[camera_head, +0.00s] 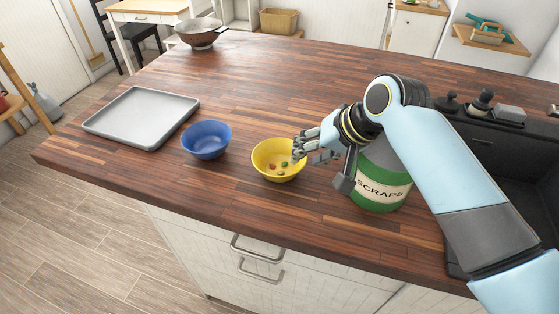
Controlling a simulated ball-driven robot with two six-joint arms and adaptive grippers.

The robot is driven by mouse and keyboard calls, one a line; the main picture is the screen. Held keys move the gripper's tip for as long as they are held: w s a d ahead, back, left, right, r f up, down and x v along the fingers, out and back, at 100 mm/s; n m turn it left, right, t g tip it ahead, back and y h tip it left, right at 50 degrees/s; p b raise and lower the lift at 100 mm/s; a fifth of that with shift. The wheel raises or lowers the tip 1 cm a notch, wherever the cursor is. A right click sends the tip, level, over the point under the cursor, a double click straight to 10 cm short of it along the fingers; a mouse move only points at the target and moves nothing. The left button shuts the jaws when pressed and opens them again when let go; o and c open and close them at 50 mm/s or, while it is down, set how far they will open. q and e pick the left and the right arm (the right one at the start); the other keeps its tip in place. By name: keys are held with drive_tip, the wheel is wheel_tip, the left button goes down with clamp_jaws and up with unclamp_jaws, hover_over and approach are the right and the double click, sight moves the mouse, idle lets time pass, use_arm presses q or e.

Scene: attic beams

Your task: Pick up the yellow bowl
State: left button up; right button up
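The yellow bowl (263,172) stands upright on the wooden counter, near its front edge, with several small coloured pieces inside. My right gripper (308,154) reaches in from the right, with its fingers at the bowl's right rim. The fingers look spread apart, one over the bowl and one near its outer right side. From this view I cannot tell whether they touch the rim. My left gripper is not in view.
A blue bowl (206,140) stands left of the yellow one, then a grey tray (142,118). A green SCRAPS canister (380,190) stands right, partly behind my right arm. A pan (200,38) stands at the far left corner. The counter (280,85) behind the bowls is clear.

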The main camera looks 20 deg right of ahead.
sight(279, 164)
drive_tip(key=x, duration=0.4)
drive_tip(key=shift+w+d, duration=0.1)
drive_tip(key=shift+w, duration=0.05)
clamp_jaws()
